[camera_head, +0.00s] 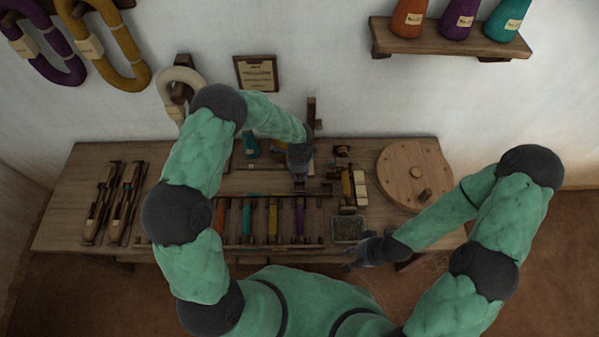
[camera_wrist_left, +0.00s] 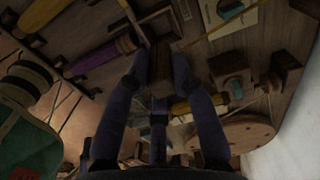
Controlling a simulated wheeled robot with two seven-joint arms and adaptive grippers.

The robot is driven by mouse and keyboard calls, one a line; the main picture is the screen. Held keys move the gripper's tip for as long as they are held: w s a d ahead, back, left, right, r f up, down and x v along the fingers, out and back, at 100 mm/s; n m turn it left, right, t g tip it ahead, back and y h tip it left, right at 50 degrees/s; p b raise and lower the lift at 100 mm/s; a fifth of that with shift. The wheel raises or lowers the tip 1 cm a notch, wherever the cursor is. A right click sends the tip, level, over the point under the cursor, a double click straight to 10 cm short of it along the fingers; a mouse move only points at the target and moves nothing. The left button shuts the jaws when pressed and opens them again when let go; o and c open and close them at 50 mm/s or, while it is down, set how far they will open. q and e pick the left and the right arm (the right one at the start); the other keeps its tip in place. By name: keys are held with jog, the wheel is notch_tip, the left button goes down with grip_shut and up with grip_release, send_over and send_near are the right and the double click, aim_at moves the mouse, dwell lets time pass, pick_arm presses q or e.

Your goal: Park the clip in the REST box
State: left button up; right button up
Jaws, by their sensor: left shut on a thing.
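My left gripper (camera_head: 299,178) is over the middle of the wooden workbench, behind the row of coloured bobbins. In the left wrist view its two fingers (camera_wrist_left: 164,75) are shut on a small brown wooden piece, which looks like the clip (camera_wrist_left: 160,62). The clip is hidden by the gripper in the head view. No REST label can be read.
The bobbin rack (camera_head: 258,243) lies along the front, with shuttles (camera_head: 112,203) at left. A round wooden disc (camera_head: 413,173) stands at right. Yellow and pale blocks (camera_head: 359,187) lie between disc and left gripper. A small wooden block (camera_head: 342,151) sits behind.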

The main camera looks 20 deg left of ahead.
aim_at(299, 178)
pick_arm(q)
jog(key=shift+f+b, duration=0.95)
jog(key=shift+f, duration=0.65)
jog(key=shift+f+b, duration=1.5)
jog(key=shift+f, duration=0.25)
jog(key=o, duration=1.2)
jog(key=shift+o, duration=0.2)
jog(key=shift+r, duration=0.1)
jog(key=shift+r+p, duration=2.8)
jog(key=shift+r, duration=1.2)
jog(key=shift+f, duration=0.15)
